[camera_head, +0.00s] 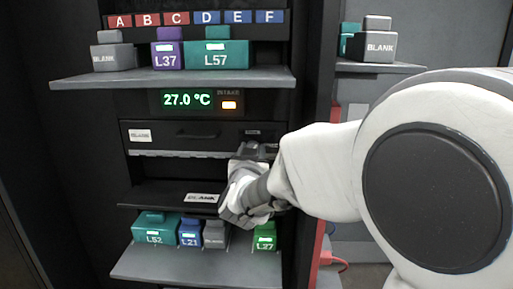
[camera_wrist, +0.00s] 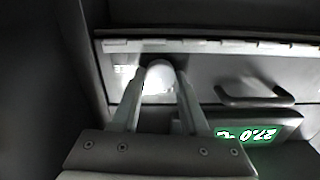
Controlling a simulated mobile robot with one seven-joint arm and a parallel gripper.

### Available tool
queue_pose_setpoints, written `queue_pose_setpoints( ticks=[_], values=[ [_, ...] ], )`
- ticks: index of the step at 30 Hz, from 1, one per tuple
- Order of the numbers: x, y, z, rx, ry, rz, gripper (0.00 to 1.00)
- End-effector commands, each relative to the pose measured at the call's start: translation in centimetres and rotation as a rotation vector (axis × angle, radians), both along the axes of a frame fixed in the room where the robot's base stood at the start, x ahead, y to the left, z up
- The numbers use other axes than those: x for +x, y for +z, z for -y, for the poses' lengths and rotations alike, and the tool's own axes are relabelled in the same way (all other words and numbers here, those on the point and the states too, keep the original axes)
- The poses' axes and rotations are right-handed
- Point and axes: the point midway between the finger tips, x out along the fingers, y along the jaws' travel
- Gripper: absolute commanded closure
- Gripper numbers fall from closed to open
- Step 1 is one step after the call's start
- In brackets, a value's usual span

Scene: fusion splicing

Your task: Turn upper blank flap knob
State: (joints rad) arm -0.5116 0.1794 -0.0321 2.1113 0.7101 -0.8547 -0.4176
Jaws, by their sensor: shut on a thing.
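The upper blank flap (camera_head: 165,138) is a dark panel below the temperature display, with a BLANK label at its left and a handle in its middle. It is closed. It also shows upside down in the wrist view (camera_wrist: 200,68). My gripper (camera_head: 256,148) is at the right end of this flap and covers that part in the head view. In the wrist view my gripper (camera_wrist: 160,88) has its two fingers on either side of a pale rounded knob (camera_wrist: 160,77) and is shut on it. The knob's turn angle cannot be told.
The display (camera_head: 187,99) reads 27.0 °C, with a lit orange indicator beside it. A lower shelf carries a BLANK label (camera_head: 202,198). Labelled blocks stand on the upper shelf (camera_head: 170,80) and the bottom shelf (camera_head: 190,268). A red post stands at the right of the cabinet.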

Motion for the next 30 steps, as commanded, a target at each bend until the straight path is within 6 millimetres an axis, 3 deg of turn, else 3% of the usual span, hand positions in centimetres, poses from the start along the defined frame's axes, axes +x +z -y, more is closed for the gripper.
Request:
queue_pose_setpoints(
  ticks=[15, 30],
  values=[
    [0.00, 0.08, -0.17, -0.462, 0.001, -0.018, 1.00],
    [0.01, -0.01, -0.17, -0.679, 0.000, -0.023, 1.00]
  ],
)
